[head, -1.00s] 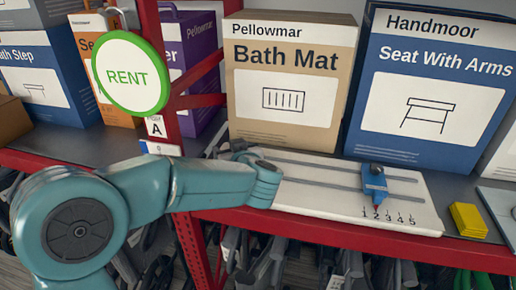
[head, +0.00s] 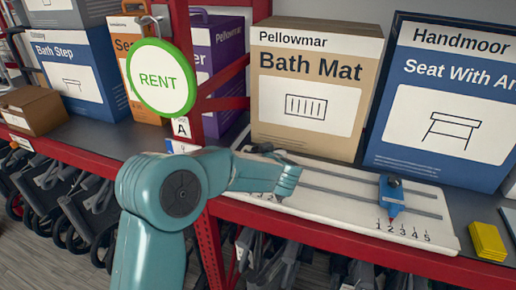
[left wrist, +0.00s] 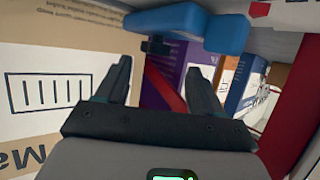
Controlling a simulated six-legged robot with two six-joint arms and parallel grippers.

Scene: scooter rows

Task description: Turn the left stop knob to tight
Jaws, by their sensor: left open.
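A white board (head: 350,215) with two grey slots lies on the shelf. A blue stop (head: 391,192) with a red-tipped pointer sits on its right part, near the printed 1 to 5 scale. In the left wrist view a blue part (left wrist: 205,32) with a small dark piece (left wrist: 155,46) shows just beyond the fingers; it looks like the left stop and its knob. My left gripper (left wrist: 160,72) is open, with nothing seen between its fingers. In the head view my left arm covers the board's left part, so the left stop is mostly hidden there.
A Bath Mat box (head: 309,95) and a blue Handmoor box (head: 440,105) stand close behind the board. A red post (head: 183,60) with a round RENT sign (head: 160,79) rises at the left. A yellow block (head: 487,241) lies right of the board.

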